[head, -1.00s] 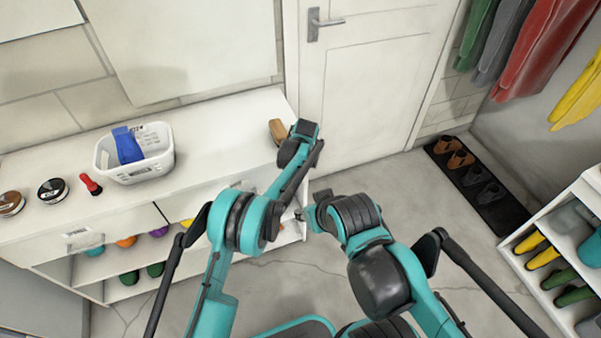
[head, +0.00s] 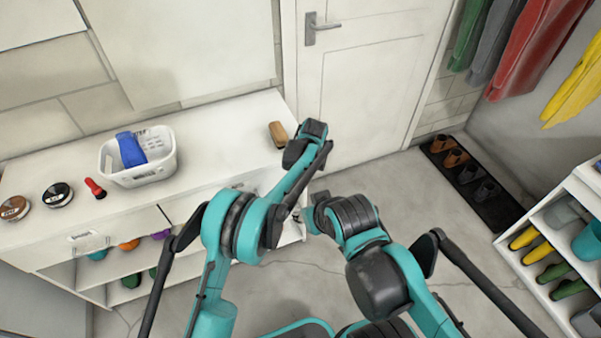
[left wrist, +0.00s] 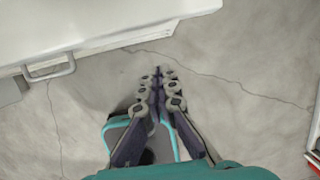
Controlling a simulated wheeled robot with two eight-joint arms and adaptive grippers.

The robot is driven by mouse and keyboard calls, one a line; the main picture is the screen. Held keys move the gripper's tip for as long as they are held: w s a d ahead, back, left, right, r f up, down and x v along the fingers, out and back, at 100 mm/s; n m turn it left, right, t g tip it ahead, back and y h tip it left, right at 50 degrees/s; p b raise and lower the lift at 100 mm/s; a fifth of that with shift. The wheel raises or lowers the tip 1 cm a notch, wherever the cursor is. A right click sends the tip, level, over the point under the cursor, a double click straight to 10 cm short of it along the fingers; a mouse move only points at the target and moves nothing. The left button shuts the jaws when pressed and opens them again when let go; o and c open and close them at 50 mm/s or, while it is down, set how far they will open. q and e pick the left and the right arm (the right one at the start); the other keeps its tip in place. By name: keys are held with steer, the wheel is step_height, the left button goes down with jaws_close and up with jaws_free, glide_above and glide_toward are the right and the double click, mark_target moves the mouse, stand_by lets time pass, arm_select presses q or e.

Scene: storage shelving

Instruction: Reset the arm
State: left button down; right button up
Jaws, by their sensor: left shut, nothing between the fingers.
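My left arm reaches forward in the head view, and its wrist end (head: 312,132) is beside the right end of the white cabinet. The left gripper's fingers are hidden behind the arm there. In the left wrist view my left gripper (left wrist: 158,72) points down over the floor, its fingers together and empty. My right arm (head: 355,215) is bent and folded in front of me at centre right. Its gripper cannot be made out.
The white cabinet (head: 215,140) holds a white basket (head: 160,172) with a blue item (head: 131,149), a brush (head: 278,134), a red-handled item (head: 95,187) and tins. A door (head: 365,90) stands ahead. A shoe rack (head: 595,180) is at right; the floor (head: 400,195) between is clear.

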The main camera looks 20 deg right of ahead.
arm_select(q)
steer(key=s+a+r+n+t+p, duration=0.1)
steer(key=s+a+r+n, duration=0.1)
steer(key=a+r+n, duration=0.8)
steer(key=s+a+r+n+t, duration=0.1)
steer(key=s+a+r+n, duration=0.3)
steer(key=a+r, duration=1)
steer(key=s+a+r+n+t, duration=0.1)
steer(key=s+a+r+n, duration=0.1)
steer(key=s+a+n, duration=0.95)
steer(key=s+a+f+n+t, duration=0.1)
steer(key=s+a+f+n, duration=0.3)
steer(key=s+a+n, duration=0.5)
steer(key=shift+a+f+n, duration=0.35)
steer(key=shift+a+n, duration=0.1)
steer(key=shift+n, duration=0.3)
